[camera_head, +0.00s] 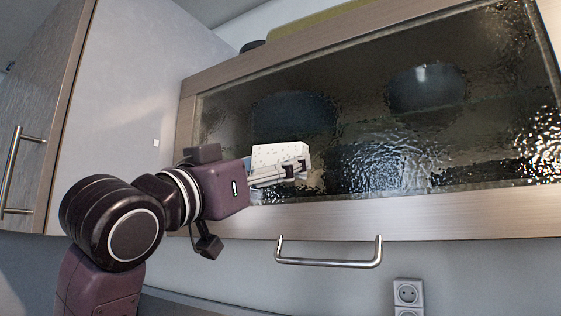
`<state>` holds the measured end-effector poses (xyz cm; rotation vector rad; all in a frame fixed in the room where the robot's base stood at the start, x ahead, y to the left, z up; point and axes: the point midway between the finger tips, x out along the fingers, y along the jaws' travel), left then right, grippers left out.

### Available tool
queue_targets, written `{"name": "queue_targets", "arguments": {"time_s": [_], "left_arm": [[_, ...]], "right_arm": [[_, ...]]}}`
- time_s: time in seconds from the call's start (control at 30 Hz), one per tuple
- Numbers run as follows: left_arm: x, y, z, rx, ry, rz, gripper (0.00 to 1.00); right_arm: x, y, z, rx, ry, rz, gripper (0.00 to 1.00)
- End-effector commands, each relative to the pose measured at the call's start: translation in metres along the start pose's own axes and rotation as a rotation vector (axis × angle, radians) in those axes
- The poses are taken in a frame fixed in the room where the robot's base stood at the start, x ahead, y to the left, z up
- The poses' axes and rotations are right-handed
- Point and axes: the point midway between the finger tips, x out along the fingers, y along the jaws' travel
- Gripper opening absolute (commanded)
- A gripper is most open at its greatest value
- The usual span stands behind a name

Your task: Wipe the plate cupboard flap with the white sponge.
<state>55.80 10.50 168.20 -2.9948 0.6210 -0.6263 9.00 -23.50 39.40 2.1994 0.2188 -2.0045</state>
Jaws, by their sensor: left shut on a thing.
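The plate cupboard flap (345,217) is a wood-framed panel with textured glass, and it hangs closed across the right side of the view. Dark, blurred shapes show behind the glass. The white sponge (280,154) is a speckled block in front of the flap's lower left glass. My left gripper (296,169) is shut on the sponge, with its fingers pointing right. I cannot tell whether the sponge touches the glass. My right gripper is not in view.
A bar handle (329,263) hangs below the flap's lower edge. A tall cabinet with a vertical handle (14,170) stands at the left. A wall socket (408,293) is below the flap. A yellow-green object (305,20) lies on top of the cupboard.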

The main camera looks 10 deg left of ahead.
Motion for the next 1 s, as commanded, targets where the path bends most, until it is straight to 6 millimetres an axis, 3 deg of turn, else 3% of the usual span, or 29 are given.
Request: {"name": "queue_targets", "arguments": {"time_s": [0.27,0.8,1.0], "left_arm": [[-0.001,0.000,0.001,0.000,-0.002,0.000,0.52],[-0.049,0.000,-0.020,0.000,0.002,0.000,0.52],[-0.056,0.001,-0.023,0.000,0.000,0.000,0.52]], "right_arm": [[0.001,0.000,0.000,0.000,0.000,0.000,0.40],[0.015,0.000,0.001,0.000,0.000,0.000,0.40],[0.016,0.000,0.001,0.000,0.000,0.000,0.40]]}}
